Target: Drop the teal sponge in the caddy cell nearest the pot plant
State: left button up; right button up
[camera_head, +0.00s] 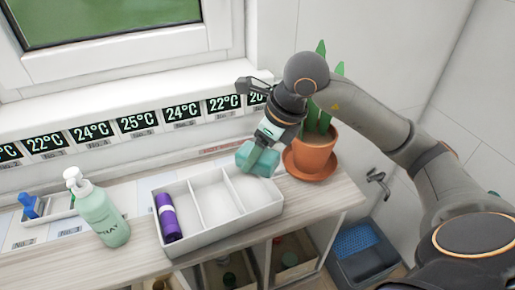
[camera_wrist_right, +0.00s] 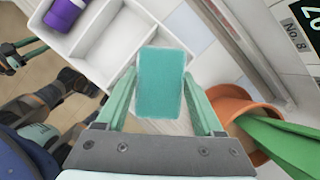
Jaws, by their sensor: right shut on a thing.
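The teal sponge (camera_head: 257,159) is held between the fingers of my right gripper (camera_head: 268,138), which is shut on it. The sponge also shows between the fingers in the wrist view (camera_wrist_right: 160,82). The white caddy (camera_head: 222,237) has three cells in a row. The sponge overlaps the back of the right-hand cell in the head view; its exact height is hard to tell. That cell (camera_head: 257,190) is the one nearest the pot plant (camera_head: 313,152) and looks empty.
A purple bottle (camera_head: 168,217) lies in the left cell; the middle cell (camera_head: 214,203) looks empty. A green pump bottle (camera_head: 103,212) stands left of the caddy. The terracotta pot is close to my right gripper. A wall with temperature labels runs behind.

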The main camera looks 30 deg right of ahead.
jog(key=o, duration=1.3)
jog(key=shift+o, duration=0.2)
jog(key=p+v, duration=0.1)
jog(key=v, duration=1.1)
jog(key=shift+s+r, duration=0.15)
jog(key=shift+s, duration=0.05)
jog(key=shift+d, duration=0.1)
